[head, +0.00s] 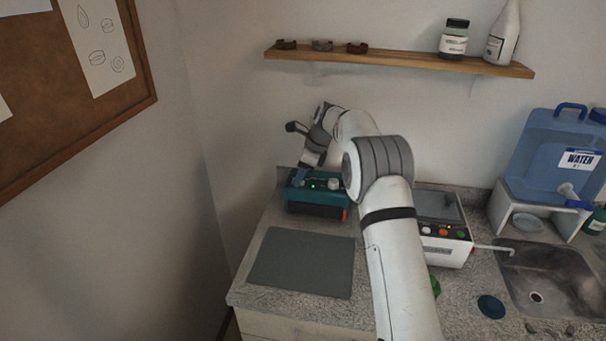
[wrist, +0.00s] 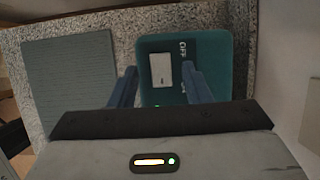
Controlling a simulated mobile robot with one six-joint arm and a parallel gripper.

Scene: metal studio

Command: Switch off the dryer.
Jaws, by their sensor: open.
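The teal box (head: 316,207), which I take to be the dryer, stands on the counter at the back left, against the wall. In the wrist view its teal top (wrist: 212,48) carries a white rocker switch (wrist: 161,70) with an "OFF" label at its upper right. A second label is partly hidden by a finger. A small green light glows on the box near my gripper's body. Which side of the switch is pressed I cannot tell. My gripper (wrist: 160,86) is open and empty, its fingers over the top on either side of the switch; contact is unclear.
A grey mat (head: 303,262) lies in front of the teal box. A white machine with coloured buttons (head: 443,240) stands right of my arm, before a sink (head: 550,280) and blue water container (head: 556,150). A wooden shelf (head: 400,58) hangs above.

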